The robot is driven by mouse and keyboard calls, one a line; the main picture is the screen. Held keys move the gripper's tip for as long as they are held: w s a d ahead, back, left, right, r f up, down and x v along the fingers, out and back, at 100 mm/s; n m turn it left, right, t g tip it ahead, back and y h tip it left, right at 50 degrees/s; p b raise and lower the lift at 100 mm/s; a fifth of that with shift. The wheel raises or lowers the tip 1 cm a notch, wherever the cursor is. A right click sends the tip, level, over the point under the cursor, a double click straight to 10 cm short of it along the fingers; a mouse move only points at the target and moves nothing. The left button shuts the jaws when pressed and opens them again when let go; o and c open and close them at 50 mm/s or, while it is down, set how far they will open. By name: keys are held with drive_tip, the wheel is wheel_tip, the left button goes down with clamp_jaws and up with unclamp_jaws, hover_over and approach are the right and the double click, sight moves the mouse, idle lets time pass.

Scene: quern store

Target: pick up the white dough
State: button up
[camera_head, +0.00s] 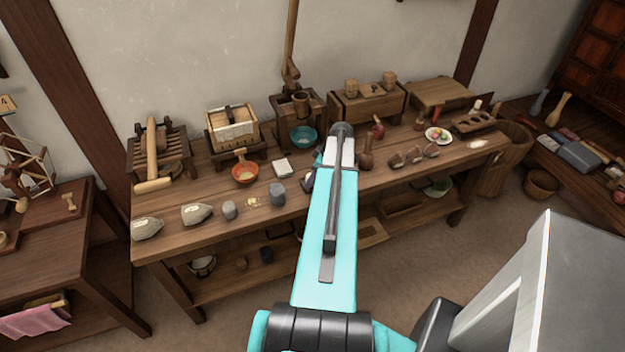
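A small, flat white lump (477,144) that looks like the white dough lies on the long wooden table (395,185), near its right end. A pale, squarish block (281,168) lies near the table's middle, left of my arm. My turquoise arm reaches up over the middle of the table, well left of the white lump. My gripper cannot be made out; the arm link hides that area.
A plate with colored balls (438,135) and brown shoe-like pieces (413,155) lie left of the lump. A long holed wooden tray (473,122) is behind it. A woven basket (505,160) stands at the table's right end. An orange bowl (245,173) is further left.

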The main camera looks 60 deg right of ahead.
drive_tip(key=c, duration=1)
drive_tip(key=shift+r, duration=0.15)
drive_tip(key=shift+r+b, duration=0.85)
drive_tip(key=shift+r, duration=0.55)
drive_tip(key=s+b, duration=0.1)
drive_tip(key=s, duration=0.4)
drive_tip(key=s+r+b, duration=0.1)
drive_tip(key=s+b, duration=0.1)
drive_tip(key=s, duration=0.3)
drive_tip(key=s+r+b, duration=0.1)
drive_tip(key=s, duration=0.5)
